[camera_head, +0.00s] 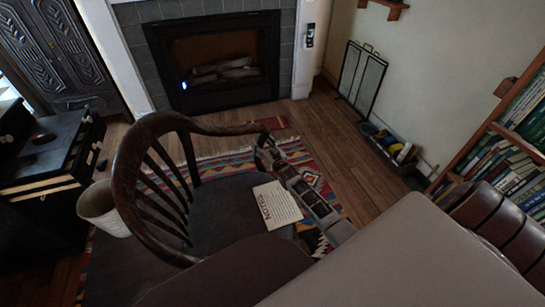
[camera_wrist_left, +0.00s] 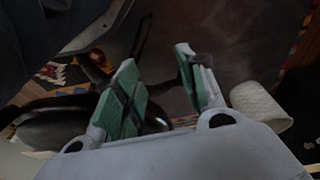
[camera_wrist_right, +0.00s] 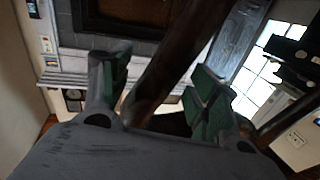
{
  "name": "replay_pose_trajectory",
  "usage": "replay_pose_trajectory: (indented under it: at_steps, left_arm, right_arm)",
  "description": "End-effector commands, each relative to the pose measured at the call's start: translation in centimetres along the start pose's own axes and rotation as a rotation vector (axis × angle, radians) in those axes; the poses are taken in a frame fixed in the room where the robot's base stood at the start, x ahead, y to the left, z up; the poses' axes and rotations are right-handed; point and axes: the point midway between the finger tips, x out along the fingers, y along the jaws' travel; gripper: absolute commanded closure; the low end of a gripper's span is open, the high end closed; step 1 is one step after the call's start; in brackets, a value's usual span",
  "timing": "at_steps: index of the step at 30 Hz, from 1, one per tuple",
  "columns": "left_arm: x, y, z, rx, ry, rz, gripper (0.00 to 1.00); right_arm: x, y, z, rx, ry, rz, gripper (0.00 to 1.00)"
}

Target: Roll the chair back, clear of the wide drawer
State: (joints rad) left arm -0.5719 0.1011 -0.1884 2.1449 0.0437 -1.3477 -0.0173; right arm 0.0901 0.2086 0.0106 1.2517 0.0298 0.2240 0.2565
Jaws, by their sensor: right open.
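The dark wooden chair (camera_head: 125,165), with a curved back rail and spindles, stands in the middle of the head view. A sheet marked NOTES (camera_head: 277,204) lies over its seat. My right gripper (camera_head: 266,150) is at the far end of the chair's curved rail. In the right wrist view the dark rail (camera_wrist_right: 178,62) runs between the open fingers (camera_wrist_right: 160,95). My left gripper (camera_wrist_left: 160,88) shows in its wrist view with fingers apart; dark wood lies beside and behind them. A black cabinet's pulled-out drawer (camera_head: 42,188) is left of the chair.
A pale wastebasket (camera_head: 98,208) stands between the cabinet and the chair. A patterned rug (camera_head: 225,165) lies under the chair. The fireplace (camera_head: 215,65) is at the back, a bookshelf (camera_head: 500,150) at right. Bare floor (camera_head: 325,140) shows right of the rug.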

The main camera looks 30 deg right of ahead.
Motion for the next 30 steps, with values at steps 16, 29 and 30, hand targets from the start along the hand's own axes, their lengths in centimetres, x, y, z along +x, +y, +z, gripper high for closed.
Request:
replay_pose_trajectory:
  at_steps: [16,29,30]
  left_arm:
    - [0.0,0.0,0.1,0.000,-0.002,0.000,0.60]
    - [0.0,0.0,0.1,0.000,-0.002,0.000,0.60]
    - [0.0,0.0,0.1,0.000,-0.002,0.000,0.60]
  right_arm:
    - [-4.2,0.0,0.1,0.001,-0.001,0.000,0.39]
    - [-7.8,0.0,0.1,0.001,-0.002,0.001,0.39]
    - [-8.1,0.0,0.1,0.001,-0.001,0.000,0.39]
